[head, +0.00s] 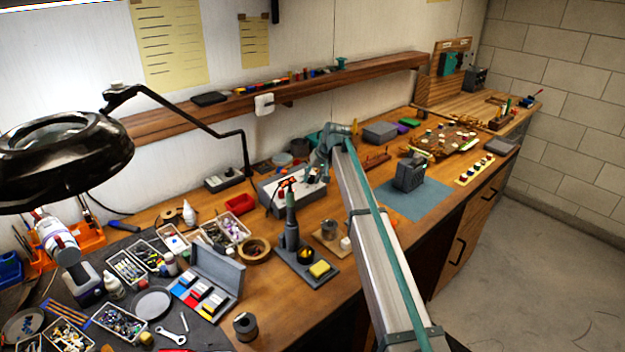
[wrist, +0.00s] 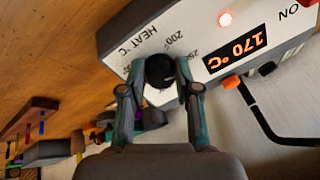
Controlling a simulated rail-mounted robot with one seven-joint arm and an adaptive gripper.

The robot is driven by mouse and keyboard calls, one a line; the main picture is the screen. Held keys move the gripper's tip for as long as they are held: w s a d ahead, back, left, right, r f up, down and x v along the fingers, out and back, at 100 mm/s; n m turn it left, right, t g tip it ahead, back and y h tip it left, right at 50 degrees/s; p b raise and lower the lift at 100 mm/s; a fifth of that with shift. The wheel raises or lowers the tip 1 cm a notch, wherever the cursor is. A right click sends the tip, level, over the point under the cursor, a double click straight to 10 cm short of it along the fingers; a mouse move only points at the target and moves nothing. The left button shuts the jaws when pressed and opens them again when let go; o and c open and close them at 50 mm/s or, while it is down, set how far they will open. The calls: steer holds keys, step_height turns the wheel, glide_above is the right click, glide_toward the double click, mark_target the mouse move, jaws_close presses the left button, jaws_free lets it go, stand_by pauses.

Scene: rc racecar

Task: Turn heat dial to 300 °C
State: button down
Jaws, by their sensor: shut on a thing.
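The heat dial (wrist: 160,70) is a small black knob on the light face of a grey station. My gripper (wrist: 157,84) is shut on it, with one teal finger on each side. Printed around the dial are "HEAT °C", 200 and 250; other marks are partly hidden by the fingers. The station's display (wrist: 236,51) reads 170 °C in orange.
A soldering iron holder (head: 291,240) with a yellow sponge (head: 319,269) stands in front of the station. A red tray (head: 240,204) is to its left. A blue mat (head: 418,204) with a grey device (head: 409,174) lies to the right. A wooden shelf (head: 200,112) runs along the wall behind.

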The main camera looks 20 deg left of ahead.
steer(key=m, duration=0.4)
steer(key=shift+m, duration=0.4)
steer(key=m, duration=0.4)
steer(key=shift+s+a+m+t+b, duration=0.1)
steer(key=shift+m+t+b, duration=0.2)
steer(key=shift+m+t, duration=0.1)
steer(key=c, duration=0.8)
jaws_free()
steer(key=v, duration=1.2)
